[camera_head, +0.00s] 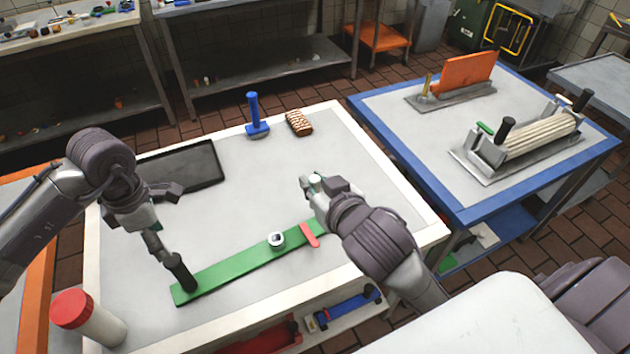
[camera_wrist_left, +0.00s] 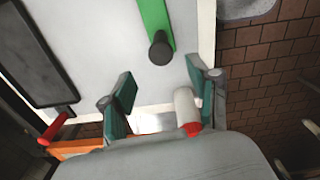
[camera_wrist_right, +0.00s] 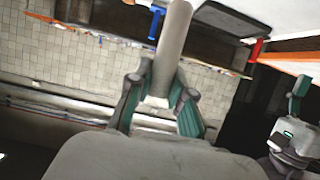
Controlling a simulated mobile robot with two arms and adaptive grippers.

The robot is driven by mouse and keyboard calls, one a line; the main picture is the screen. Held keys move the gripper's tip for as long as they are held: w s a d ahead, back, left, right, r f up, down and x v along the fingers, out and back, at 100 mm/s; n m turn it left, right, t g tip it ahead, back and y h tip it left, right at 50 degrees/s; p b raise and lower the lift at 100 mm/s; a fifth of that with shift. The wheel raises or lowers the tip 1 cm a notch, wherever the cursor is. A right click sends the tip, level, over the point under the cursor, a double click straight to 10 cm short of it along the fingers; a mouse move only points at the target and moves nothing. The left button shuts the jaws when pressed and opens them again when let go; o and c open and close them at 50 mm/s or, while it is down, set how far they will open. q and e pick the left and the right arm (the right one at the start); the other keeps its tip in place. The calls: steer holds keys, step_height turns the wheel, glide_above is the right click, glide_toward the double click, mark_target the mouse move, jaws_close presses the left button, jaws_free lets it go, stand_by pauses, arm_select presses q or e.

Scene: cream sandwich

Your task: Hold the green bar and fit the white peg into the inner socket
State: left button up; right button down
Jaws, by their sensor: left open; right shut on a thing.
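The green bar (camera_head: 225,269) lies on the light table top, slanting up to the right. It has a black knob (camera_head: 181,274) on its left end, a white ring-like socket (camera_head: 276,240) near its middle and a red strip (camera_head: 310,235) across it further right. My left gripper (camera_head: 170,222) is open above the bar's left end. The left wrist view shows the knob (camera_wrist_left: 160,48) ahead of its open fingers, not gripped. My right gripper (camera_head: 316,186) is shut on the white peg (camera_wrist_right: 172,45), above the table beyond the bar's right end. Its fingers partly hide the peg.
A black tray (camera_head: 190,168), a blue-handled tool (camera_head: 256,118) and a striped brown bar (camera_head: 299,123) lie toward the back. A red-lidded white jar (camera_head: 90,318) stands at the front left. A blue-edged table (camera_head: 400,130) with fixtures is at right. The table's middle is clear.

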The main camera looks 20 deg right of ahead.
mark_target(178, 267)
arm_select(q)
step_height(178, 267, down, 12)
steer(key=b, duration=0.5)
steer(key=shift+b, duration=0.4)
arm_select(e)
step_height(178, 267, down, 6)
arm_select(q)
steer(key=shift+r, duration=0.1)
jaws_close()
jaws_free()
steer(key=shift+c, duration=0.3)
stand_by(0.3)
jaws_close()
stand_by(1.1)
